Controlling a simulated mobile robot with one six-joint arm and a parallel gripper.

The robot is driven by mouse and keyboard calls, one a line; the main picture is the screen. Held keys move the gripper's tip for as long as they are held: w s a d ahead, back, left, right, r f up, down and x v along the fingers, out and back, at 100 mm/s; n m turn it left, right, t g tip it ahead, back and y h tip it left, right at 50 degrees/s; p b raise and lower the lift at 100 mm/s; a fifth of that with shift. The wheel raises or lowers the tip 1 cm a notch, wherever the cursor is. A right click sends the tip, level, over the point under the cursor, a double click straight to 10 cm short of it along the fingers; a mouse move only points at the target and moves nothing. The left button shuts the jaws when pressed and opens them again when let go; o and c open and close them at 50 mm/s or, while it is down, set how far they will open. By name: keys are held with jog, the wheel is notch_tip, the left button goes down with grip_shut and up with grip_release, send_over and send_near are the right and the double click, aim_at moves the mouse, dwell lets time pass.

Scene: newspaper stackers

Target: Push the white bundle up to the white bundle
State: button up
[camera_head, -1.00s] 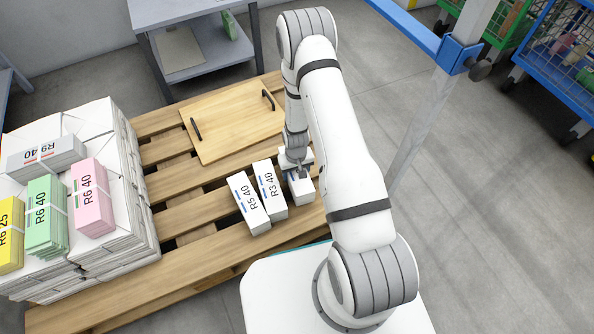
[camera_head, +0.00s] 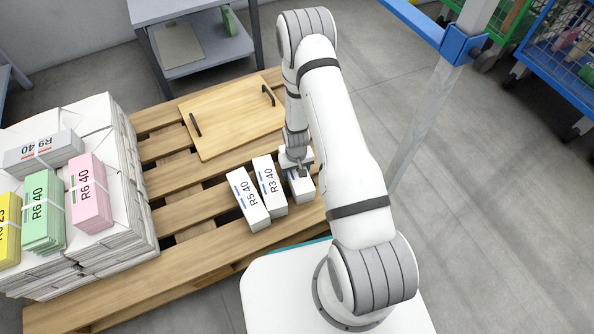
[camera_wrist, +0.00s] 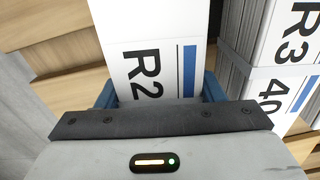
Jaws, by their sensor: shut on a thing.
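My gripper (camera_head: 299,168) is shut on a white bundle marked R2 (camera_wrist: 145,50), with a blue finger at each side of it in the wrist view. This bundle (camera_head: 302,188) is at the right end of a row on the pallet, mostly under my gripper in the head view. A white bundle marked R3 40 (camera_head: 269,186) stands just to its left. In the wrist view the R3 40 bundle (camera_wrist: 290,55) is at the right, with a narrow gap between the two. A third white bundle, R5 40 (camera_head: 247,199), is left of R3 40.
The wooden pallet (camera_head: 185,215) has slats with gaps. A wooden board with black handles (camera_head: 230,120) lies behind the row. Tall paper stacks (camera_head: 130,215) with coloured bundles stand at the left. A blue-and-grey post (camera_head: 425,125) rises at the right.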

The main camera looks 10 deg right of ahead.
jog(key=o, duration=1.8)
jog(key=shift+o, duration=0.2)
jog(key=shift+r+p, duration=1.6)
jog(key=shift+r, duration=2.25)
